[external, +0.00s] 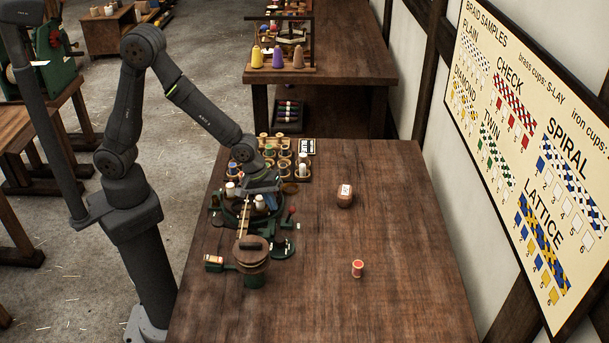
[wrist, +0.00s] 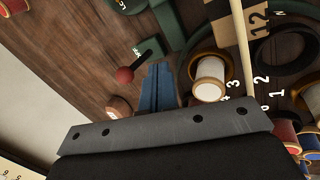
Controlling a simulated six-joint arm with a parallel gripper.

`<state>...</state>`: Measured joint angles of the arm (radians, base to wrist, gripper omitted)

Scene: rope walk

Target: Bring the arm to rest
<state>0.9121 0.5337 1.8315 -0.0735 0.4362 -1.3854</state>
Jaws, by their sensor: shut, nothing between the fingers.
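My gripper (external: 264,187) is low over the green braiding machine (external: 280,252) at the left side of the table. In the wrist view its blue fingers (wrist: 157,88) are shut together with nothing between them. A white bobbin (wrist: 208,80) stands in a cup just right of the fingers, apart from them. A lever with a red knob (wrist: 124,75) is just left of them. White bobbins (external: 230,190) also show on the machine in the external view. My gripper and wrist hide part of the machine there.
A rack of spools (external: 303,172) stands behind the machine. A sample board (external: 530,150) hangs on the wall.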

